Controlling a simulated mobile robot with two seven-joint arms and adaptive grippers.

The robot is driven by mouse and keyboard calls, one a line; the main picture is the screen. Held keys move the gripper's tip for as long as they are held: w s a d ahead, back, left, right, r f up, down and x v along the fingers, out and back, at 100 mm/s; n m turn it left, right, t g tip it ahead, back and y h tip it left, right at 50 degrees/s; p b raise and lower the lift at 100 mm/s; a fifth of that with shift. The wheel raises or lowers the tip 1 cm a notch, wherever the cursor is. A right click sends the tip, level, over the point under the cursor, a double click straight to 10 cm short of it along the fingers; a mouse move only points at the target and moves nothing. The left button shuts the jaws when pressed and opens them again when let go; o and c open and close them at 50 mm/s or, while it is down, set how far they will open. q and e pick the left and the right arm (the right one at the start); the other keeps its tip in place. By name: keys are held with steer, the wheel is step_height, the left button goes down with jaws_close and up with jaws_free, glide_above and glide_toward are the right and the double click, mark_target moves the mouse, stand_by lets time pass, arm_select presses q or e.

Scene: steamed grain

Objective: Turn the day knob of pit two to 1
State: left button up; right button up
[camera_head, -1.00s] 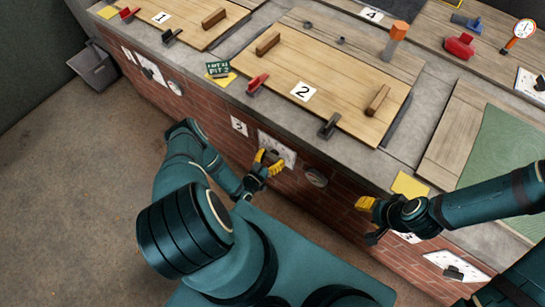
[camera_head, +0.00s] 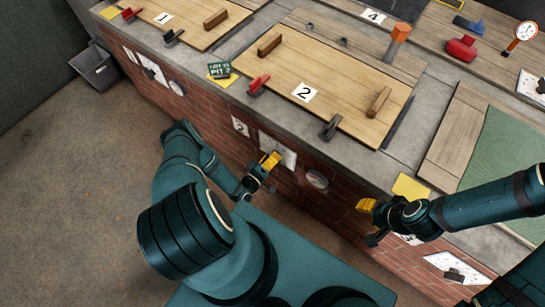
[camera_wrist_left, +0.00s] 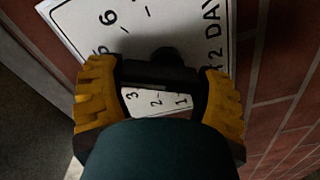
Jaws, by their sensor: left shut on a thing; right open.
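The day dial plate of pit two (camera_head: 285,152) is white and sits on the brick front below the board marked 2. It also shows in the left wrist view (camera_wrist_left: 75,22), with "2 DAY" at right, 6 at upper left and 3, 2, 1 below the knob. The black knob (camera_wrist_left: 158,73) lies between my left fingers. My left gripper (camera_head: 268,162) is shut on it; it also shows in the left wrist view (camera_wrist_left: 160,92). The number the knob points to cannot be told. My right gripper (camera_head: 368,220) is open and empty by the counter front.
A round gauge (camera_head: 317,180) is right of the dial. The wooden board marked 2 (camera_head: 335,75), with handles and a red clamp (camera_head: 259,85), lies on the counter above. A green pit sign (camera_head: 219,69) stands on the counter edge. Another dial plate (camera_head: 455,268) is at lower right.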

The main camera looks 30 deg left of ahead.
arm_select(q)
steer(key=n, duration=0.5)
steer(key=shift+s+a+f+n, duration=0.1)
steer(key=shift+s+f+n, duration=0.05)
steer(key=shift+n, duration=0.15)
steer(key=n, duration=0.6)
steer(key=shift+a+f, duration=0.1)
steer(key=shift+f, duration=0.05)
steer(key=n, duration=0.6)
steer(key=shift+f+n, duration=0.15)
steer(key=shift+n, duration=0.15)
steer(key=n, duration=0.5)
steer(key=shift+f, duration=0.15)
steer(key=shift+n, duration=0.3)
steer(key=o, duration=1.1)
steer(key=shift+o, duration=0.2)
steer(key=s+a, duration=0.1)
steer(key=s, duration=1.1)
